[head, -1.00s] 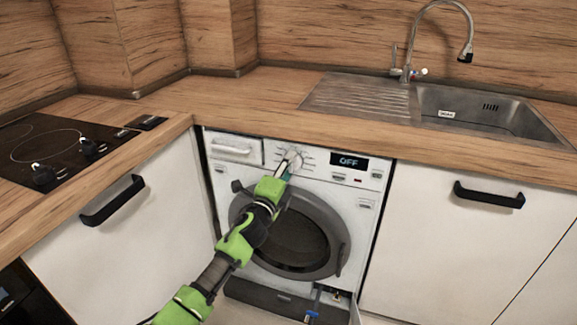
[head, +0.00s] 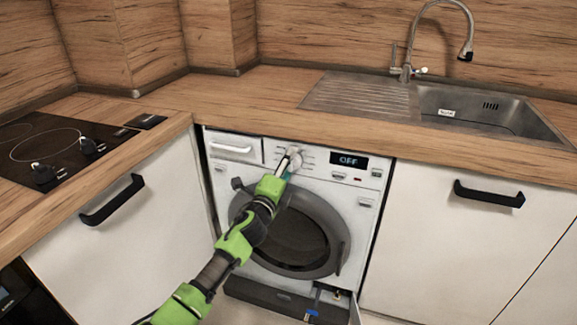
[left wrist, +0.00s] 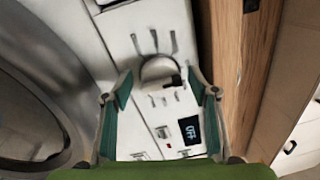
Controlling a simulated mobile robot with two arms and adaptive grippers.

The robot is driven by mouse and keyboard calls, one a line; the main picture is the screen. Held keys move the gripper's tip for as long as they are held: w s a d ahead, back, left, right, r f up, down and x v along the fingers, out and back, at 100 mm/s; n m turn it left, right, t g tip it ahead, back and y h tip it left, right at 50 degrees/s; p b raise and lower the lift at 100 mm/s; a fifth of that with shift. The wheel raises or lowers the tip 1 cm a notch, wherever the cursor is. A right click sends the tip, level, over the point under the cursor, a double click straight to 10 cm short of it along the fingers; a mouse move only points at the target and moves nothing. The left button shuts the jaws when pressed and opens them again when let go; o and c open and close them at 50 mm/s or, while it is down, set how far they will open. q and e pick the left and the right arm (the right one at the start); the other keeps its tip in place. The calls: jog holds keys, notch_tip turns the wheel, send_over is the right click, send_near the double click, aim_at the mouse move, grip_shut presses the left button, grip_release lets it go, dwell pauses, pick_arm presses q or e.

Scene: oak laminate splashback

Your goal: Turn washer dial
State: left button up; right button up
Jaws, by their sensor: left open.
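The washer dial (head: 296,160) is a round white knob on the washing machine's (head: 228,170) control panel, left of a black display (head: 348,161) reading OFF. My left gripper (head: 288,165) is at the dial and partly covers it. In the left wrist view the dial (left wrist: 160,69) shows between the tips of my open left gripper (left wrist: 160,84), one finger on each side. I cannot tell whether the fingers touch it. The display also shows upside down in that view (left wrist: 190,129). My right gripper is not in view.
The wooden worktop (head: 270,105) overhangs just above the panel. The round washer door (head: 335,220) is below the dial. A small flap (head: 354,310) stands open at the washer's lower right. White cabinets (head: 430,240) flank the machine.

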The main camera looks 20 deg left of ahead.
pick_arm(q)
jog(key=s, duration=1.2)
jog(key=shift+a+f, duration=0.4)
